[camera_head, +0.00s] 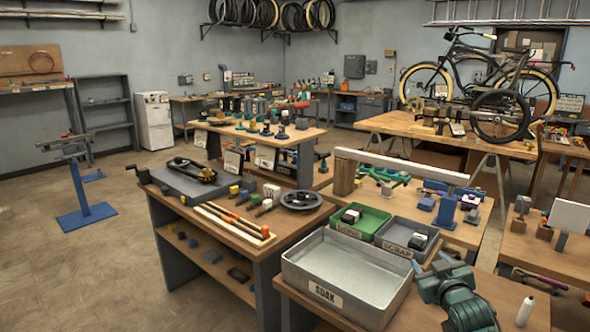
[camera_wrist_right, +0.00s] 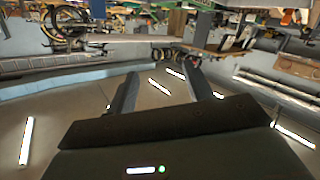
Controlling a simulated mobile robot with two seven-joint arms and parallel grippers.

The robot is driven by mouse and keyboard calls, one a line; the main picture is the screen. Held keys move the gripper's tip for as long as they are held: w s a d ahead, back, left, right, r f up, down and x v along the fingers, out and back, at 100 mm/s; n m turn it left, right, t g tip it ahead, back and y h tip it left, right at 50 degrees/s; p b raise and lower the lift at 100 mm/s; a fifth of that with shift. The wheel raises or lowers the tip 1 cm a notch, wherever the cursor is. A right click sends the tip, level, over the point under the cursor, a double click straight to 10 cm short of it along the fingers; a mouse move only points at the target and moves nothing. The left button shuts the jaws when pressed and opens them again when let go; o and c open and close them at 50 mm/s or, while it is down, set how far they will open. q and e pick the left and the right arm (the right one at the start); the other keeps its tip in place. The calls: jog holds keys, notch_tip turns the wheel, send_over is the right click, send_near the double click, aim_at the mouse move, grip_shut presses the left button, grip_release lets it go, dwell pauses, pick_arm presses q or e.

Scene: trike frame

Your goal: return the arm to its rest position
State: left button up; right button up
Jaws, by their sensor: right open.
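My right gripper (camera_head: 432,262) is at the lower right of the head view, in front of the workbench near the right end of the grey SOAK tray (camera_head: 316,297). Its green body shows below the fingers. In the right wrist view its two dark fingers (camera_wrist_right: 161,78) stand apart with nothing between them. That view is upside down, with ceiling lights low in the picture. I cannot tell the exact gap between the gripper and the tray. My left arm and gripper are not in view.
A green bin (camera_head: 358,224) and a grey SCRAP bin (camera_head: 404,236) stand behind the tray. A white bottle (camera_head: 525,311) stands right of my gripper. A bench with a vise and a wooden rack (camera_head: 232,226) is at left. Open floor (camera_head: 70,270) lies further left.

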jog(key=s+a+f+g+y, duration=0.1)
jog(key=s+a+f, duration=0.4)
jog(key=s+f, duration=0.25)
jog(key=s+a+f+g+y, duration=0.1)
jog(key=s+a+f+g, duration=0.1)
jog(key=s+a+f, duration=0.4)
jog(key=s+a+f+g, duration=0.1)
jog(key=s+a+f, duration=0.1)
jog(key=s, duration=0.5)
jog(key=s+a+f+y, duration=0.1)
jog(key=s+a, duration=0.1)
jog(key=s, duration=0.5)
jog(key=s+a+f+g+y, duration=0.1)
jog(key=s+a+f, duration=0.1)
jog(key=s, duration=0.6)
jog(key=shift+a+f+g, duration=0.3)
jog(key=shift+f, duration=0.05)
jog(key=shift+s, duration=0.1)
